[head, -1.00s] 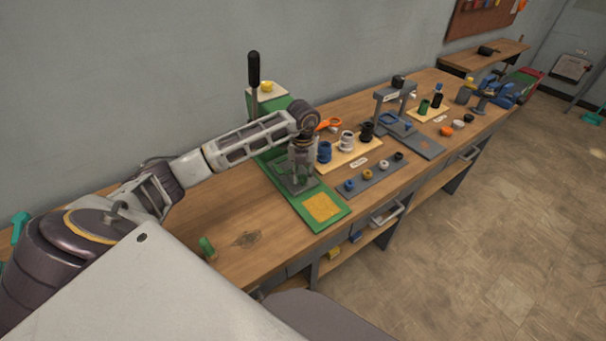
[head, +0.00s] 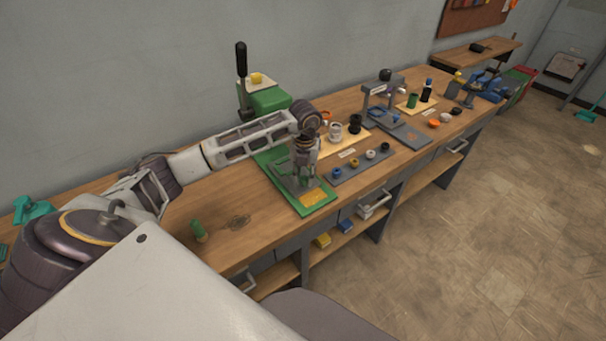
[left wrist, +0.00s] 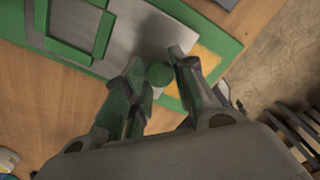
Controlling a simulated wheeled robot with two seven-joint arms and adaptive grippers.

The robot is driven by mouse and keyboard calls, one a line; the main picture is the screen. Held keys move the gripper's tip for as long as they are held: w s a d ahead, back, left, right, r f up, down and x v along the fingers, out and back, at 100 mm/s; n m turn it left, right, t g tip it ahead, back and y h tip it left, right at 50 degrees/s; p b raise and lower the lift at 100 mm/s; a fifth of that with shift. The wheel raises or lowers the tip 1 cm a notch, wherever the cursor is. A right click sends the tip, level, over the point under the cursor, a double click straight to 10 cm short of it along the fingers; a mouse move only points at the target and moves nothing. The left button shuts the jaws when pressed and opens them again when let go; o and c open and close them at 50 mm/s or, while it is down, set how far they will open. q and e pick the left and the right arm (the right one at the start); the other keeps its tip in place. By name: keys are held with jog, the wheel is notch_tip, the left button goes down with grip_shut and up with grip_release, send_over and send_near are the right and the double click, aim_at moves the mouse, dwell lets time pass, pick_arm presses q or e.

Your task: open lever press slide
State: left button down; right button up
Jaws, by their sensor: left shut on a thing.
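The lever press (head: 264,100) is green with a tall black-handled lever (head: 241,70) standing upright. Its green base (head: 322,202) reaches toward the table's front edge. The flat grey slide plate (left wrist: 125,35) lies on this base and also shows in the head view beside my gripper. My left gripper (head: 303,181) points down over the slide. In the left wrist view its fingers (left wrist: 160,72) are shut on the round green knob (left wrist: 159,76) of the slide. A yellow patch (head: 317,196) shows on the base in front of the gripper. My right gripper is not in view.
Right of the press are a board with spools (head: 337,132), a grey strip with small rings (head: 345,170) and a grey stand (head: 381,100). The wood around that peg is clear.

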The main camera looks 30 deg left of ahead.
pick_arm(q)
jog(key=shift+s+d, duration=0.25)
jog(key=shift+d, duration=0.3)
jog(key=shift+s+d, duration=0.2)
jog(key=shift+d, duration=0.3)
jog(key=d, duration=0.1)
jog(key=s+d, duration=0.1)
jog(key=d, duration=0.1)
jog(key=shift+s, duration=0.1)
jog(key=shift+s+d, duration=0.25)
jog(key=shift+d, duration=0.45)
jog(key=c, duration=1.1)
grip_release()
jog(key=shift+c, duration=0.2)
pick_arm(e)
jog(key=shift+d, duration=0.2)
